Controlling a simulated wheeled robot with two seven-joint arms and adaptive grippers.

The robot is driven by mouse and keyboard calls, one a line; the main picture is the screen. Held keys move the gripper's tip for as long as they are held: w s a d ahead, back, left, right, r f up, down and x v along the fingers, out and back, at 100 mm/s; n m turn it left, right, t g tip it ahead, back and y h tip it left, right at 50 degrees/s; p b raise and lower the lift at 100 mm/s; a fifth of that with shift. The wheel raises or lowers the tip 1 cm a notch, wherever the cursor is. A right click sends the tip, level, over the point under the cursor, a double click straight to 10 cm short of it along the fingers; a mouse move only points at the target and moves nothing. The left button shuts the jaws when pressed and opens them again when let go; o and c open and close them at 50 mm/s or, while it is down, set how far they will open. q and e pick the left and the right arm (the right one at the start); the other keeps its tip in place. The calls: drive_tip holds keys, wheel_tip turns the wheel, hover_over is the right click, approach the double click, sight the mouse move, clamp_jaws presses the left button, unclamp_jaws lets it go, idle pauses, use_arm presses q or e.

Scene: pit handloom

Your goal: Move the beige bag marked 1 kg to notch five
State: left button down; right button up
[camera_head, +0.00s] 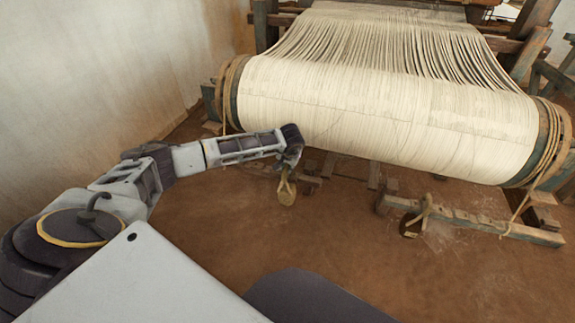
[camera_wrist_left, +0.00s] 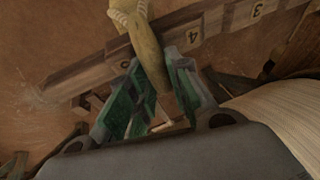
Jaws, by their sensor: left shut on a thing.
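My left gripper (camera_head: 290,158) is shut on the beige bag (camera_head: 286,192), which hangs below it in front of the loom's left end. In the left wrist view, the green fingers of the left gripper (camera_wrist_left: 153,62) close around the bag's narrow part (camera_wrist_left: 147,45). No weight mark on the bag is readable. A wooden beam (camera_wrist_left: 225,22) behind it carries the numbers 4 and 3, with 4 just right of the bag. Notch five is not readable in either view. My right gripper is not in view.
The warp roller (camera_head: 390,115) spans the loom above. The earthen floor (camera_head: 330,240) is open in front.

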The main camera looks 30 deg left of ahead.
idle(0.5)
use_arm(q)
drive_tip(key=c, duration=1.2)
unclamp_jaws()
drive_tip(key=shift+c, duration=0.2)
drive_tip(key=shift+s+f, duration=0.1)
drive_tip(key=shift+f, duration=0.1)
drive_tip(key=shift+v, duration=0.85)
drive_tip(key=v, duration=1)
drive_tip(key=shift+r, duration=0.3)
drive_tip(key=shift+d, duration=0.1)
